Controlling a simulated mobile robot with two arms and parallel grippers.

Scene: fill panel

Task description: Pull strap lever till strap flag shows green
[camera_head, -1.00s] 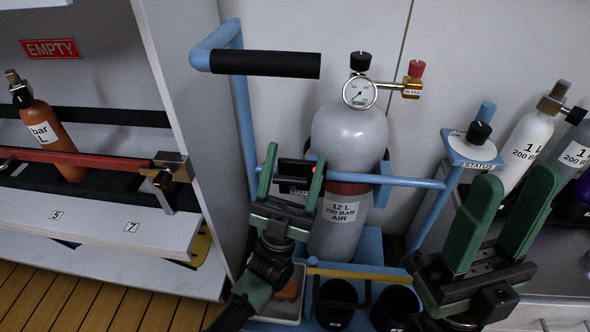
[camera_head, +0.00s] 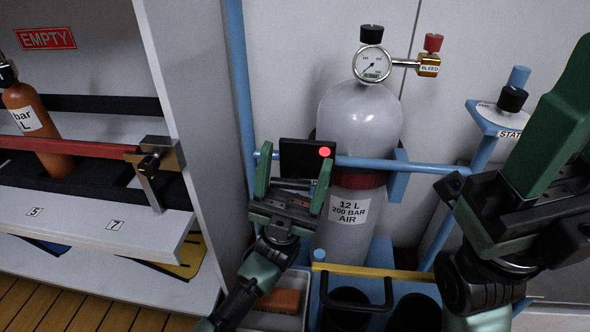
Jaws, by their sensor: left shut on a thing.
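The strap lever (camera_head: 307,157) is a black block at the blue rail in front of the grey 12 L air cylinder (camera_head: 350,125). A round flag (camera_head: 325,152) on its upper right shows red. A dark red strap (camera_head: 362,180) runs around the cylinder. My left gripper (camera_head: 292,180) is shut on the lever, its green fingers on either side of it. My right gripper (camera_head: 560,110) is at the right, apart from the cart; its fingers overlap in this view and its gap is hidden.
A gauge (camera_head: 372,64) and a bleed valve (camera_head: 430,60) top the cylinder. A shelf (camera_head: 100,212) with an orange bottle (camera_head: 38,130) stands at the left. A blue status post (camera_head: 497,117) stands at the right. Dark cup holders (camera_head: 415,312) sit below.

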